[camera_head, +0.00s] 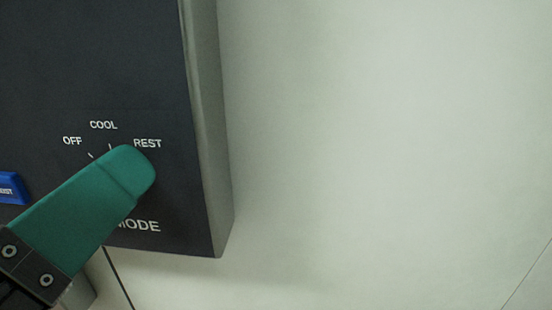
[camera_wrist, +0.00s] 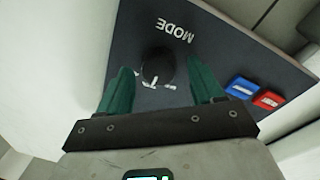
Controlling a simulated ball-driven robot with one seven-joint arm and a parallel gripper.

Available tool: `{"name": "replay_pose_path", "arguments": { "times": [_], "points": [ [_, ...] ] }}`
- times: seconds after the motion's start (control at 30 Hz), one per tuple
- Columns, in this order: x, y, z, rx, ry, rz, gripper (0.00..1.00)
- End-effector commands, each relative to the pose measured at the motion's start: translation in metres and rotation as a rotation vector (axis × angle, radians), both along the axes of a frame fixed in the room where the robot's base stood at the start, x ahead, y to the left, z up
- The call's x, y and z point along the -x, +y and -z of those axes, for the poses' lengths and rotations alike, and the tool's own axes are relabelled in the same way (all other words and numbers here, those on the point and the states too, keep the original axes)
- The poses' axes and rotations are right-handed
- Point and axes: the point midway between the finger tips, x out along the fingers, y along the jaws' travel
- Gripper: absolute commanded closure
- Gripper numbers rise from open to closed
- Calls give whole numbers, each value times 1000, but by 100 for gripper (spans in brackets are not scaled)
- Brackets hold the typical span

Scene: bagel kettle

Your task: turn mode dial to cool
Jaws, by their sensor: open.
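The mode dial (camera_wrist: 158,64) is a round black knob on a dark control panel (camera_head: 90,60), beside the word MODE. In the wrist view it sits between the two green fingers of my gripper (camera_wrist: 160,68), which is open with a gap on each side of the knob. In the head view a green finger of my gripper (camera_head: 130,172) covers the dial. The labels OFF, COOL (camera_head: 103,125) and REST show just above the fingertip. I cannot tell which mark the dial points at. I cannot tell whether a finger touches the knob.
A blue button (camera_wrist: 242,88) and a red button (camera_wrist: 268,99) sit on the same panel, to the right of my gripper in the wrist view. The blue one shows at the left edge of the head view. A pale, bare surface (camera_head: 380,150) lies right of the panel.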

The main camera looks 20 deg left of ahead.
Motion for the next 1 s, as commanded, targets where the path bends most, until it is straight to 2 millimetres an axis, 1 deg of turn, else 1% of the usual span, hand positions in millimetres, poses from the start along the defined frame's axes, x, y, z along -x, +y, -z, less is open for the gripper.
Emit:
{"name": "replay_pose_path", "arguments": {
  "times": [0.07,0.17,0.27,0.5,0.6,0.7,0.8,1.0],
  "points": [
    [3,0,1,0,0,0,34],
    [12,-1,2,-1,0,-3,34],
    [28,-4,3,-1,0,-4,34],
    [74,-13,5,-2,-2,-6,34],
    [89,-15,5,-1,-1,-5,34],
    [99,-18,6,-1,0,-3,34],
    [105,-19,6,0,-1,-2,34],
    [106,-20,6,0,-1,-1,34]
  ]
}}
